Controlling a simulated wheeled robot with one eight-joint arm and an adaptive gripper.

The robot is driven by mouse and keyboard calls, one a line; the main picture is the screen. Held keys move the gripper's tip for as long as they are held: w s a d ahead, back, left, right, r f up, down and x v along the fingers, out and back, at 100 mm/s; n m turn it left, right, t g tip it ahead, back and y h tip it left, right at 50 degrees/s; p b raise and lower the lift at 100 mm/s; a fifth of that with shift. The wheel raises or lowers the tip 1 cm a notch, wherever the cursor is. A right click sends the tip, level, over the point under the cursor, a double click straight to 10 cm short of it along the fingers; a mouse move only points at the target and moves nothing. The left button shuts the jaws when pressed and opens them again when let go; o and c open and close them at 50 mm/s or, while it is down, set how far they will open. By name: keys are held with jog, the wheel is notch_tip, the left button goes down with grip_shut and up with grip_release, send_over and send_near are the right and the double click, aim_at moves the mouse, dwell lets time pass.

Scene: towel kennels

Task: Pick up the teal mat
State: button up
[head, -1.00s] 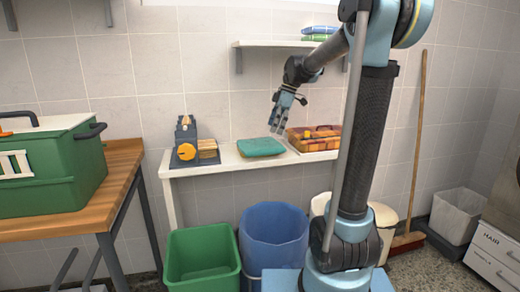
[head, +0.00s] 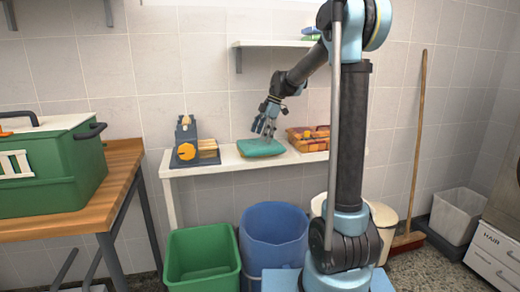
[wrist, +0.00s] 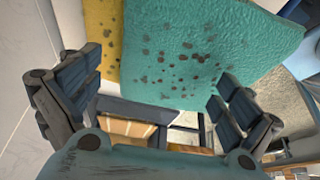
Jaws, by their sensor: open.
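The teal mat (head: 260,148) lies on the narrow white wall shelf, between a dark blue device and an orange-red tray. My gripper (head: 266,125) is open and just above the mat, its fingertips close to the mat's back part. In the wrist view the mat (wrist: 200,45) fills the upper middle, with dark brown spots on its face. The open fingers of my gripper (wrist: 158,78) stand on either side of its near edge. I cannot tell whether they touch it. A yellow cloth-like piece (wrist: 102,40) shows partly behind the mat at left.
The tray (head: 308,138) stands close on the right. A green bin (head: 202,262) and a blue bin (head: 273,238) are below. A higher shelf (head: 265,43) hangs above.

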jog(key=shift+s+a+f, duration=0.1)
jog(key=shift+a+f, duration=0.15)
jog(key=shift+f, duration=0.4)
jog(key=shift+c, duration=0.5)
jog(key=c, duration=1)
jog(key=shift+r, duration=0.1)
jog(key=shift+c, duration=0.3)
